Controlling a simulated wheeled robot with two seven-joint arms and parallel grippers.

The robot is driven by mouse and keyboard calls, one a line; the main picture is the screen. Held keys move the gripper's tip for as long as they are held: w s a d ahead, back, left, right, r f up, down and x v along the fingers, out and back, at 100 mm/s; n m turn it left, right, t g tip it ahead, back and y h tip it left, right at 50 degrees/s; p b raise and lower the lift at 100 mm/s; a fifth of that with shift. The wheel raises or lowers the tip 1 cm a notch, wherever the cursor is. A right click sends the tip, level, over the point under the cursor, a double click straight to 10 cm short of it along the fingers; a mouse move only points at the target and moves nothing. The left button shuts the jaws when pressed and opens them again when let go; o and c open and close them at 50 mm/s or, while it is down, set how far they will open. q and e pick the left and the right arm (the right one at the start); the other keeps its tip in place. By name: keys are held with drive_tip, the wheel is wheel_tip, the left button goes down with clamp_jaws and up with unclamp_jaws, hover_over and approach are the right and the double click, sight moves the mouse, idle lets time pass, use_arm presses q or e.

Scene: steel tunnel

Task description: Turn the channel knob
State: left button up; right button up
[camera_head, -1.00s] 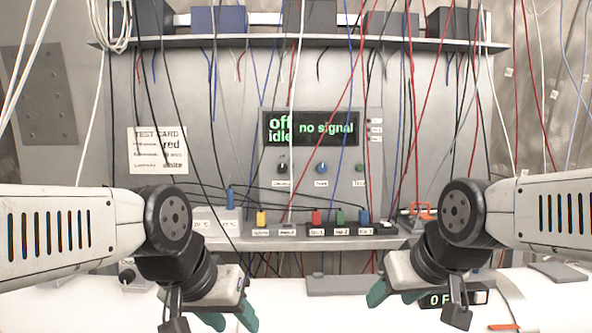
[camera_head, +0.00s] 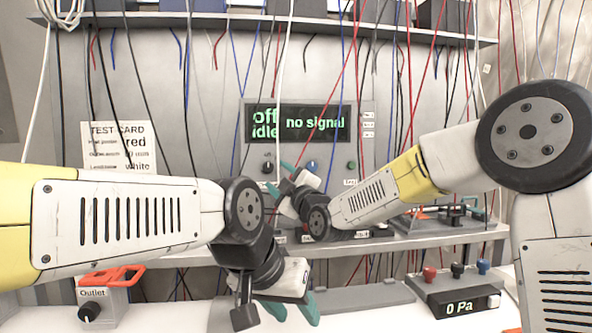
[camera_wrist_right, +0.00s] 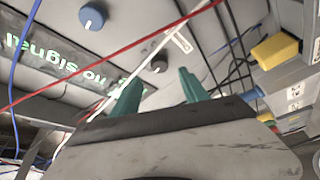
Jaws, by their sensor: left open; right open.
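The grey panel holds a dark screen (camera_head: 298,123) reading "off idle" and "no signal". Below it are a small black knob (camera_head: 267,167), a blue knob (camera_head: 311,166) and a green one (camera_head: 350,166). Their labels are too small or covered to read surely. My right gripper (camera_head: 279,178) is open in front of the panel by the black knob. In the right wrist view its teal fingertips (camera_wrist_right: 158,88) are apart, with the black knob (camera_wrist_right: 158,66) just beyond and between them; the blue knob (camera_wrist_right: 92,16) is farther left. My left gripper (camera_head: 292,308) is open and empty, low over the white table.
Many thin cables hang in front of the panel. A test card (camera_head: 122,148) is on the left. An outlet box (camera_head: 103,300) with an orange handle stands at lower left, and a pressure box (camera_head: 462,301) at lower right. A shelf ledge (camera_head: 440,236) runs below the panel.

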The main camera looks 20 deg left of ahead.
sight(268, 168)
drive_tip(key=x, duration=0.7)
drive_tip(key=shift+f, duration=0.1)
clamp_jaws()
